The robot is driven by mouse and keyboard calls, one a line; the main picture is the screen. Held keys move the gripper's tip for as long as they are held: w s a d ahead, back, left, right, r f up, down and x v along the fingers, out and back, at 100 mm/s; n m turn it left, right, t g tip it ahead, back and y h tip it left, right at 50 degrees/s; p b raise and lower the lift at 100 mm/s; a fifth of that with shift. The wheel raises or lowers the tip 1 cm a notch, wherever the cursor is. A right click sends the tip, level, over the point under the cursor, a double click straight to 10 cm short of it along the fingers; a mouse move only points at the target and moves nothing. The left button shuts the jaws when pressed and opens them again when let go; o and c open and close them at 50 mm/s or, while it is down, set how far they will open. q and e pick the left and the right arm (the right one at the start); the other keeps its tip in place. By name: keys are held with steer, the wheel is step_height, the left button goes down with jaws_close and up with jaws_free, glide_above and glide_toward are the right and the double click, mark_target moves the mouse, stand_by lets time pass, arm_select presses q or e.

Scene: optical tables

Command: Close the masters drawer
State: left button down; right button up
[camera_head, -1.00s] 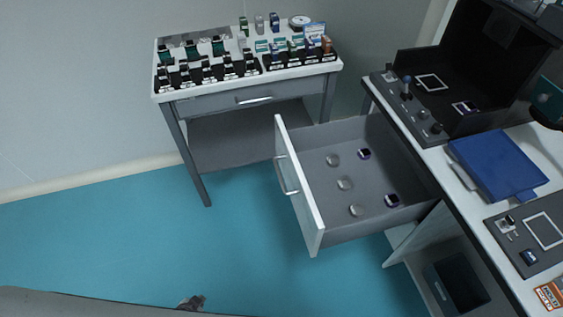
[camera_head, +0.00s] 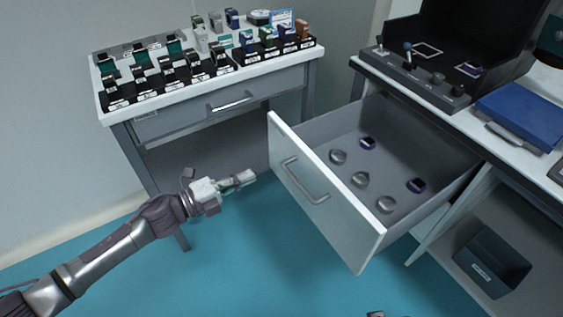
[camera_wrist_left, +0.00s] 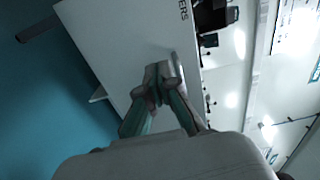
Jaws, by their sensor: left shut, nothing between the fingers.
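The open drawer has a pale front (camera_head: 325,200) with a grey bar handle (camera_head: 305,180). It is pulled well out from under the right-hand table and holds several round grey pieces and dark square-framed pieces. My left gripper (camera_head: 250,178) is shut and empty, just left of the drawer front, with its fingers pointing toward it.
A side table (camera_head: 215,85) stands behind my left gripper, with a shut drawer and rows of small boxed items on top. The right-hand table carries a black open case (camera_head: 470,40) and a blue folder (camera_head: 525,112). A dark bin (camera_head: 490,262) sits on its lower shelf.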

mark_target(282, 160)
arm_select(q)
steer(key=x, duration=1)
steer(key=shift+w+d, duration=0.15)
steer(key=shift+w, duration=0.05)
arm_select(e)
steer(key=shift+w+a+r, duration=0.1)
steer(key=shift+w+r, duration=0.05)
steer(key=shift+r, duration=0.35)
steer(key=shift+w+a+r, duration=0.1)
steer(key=shift+r, duration=0.35)
steer(key=shift+d, duration=0.15)
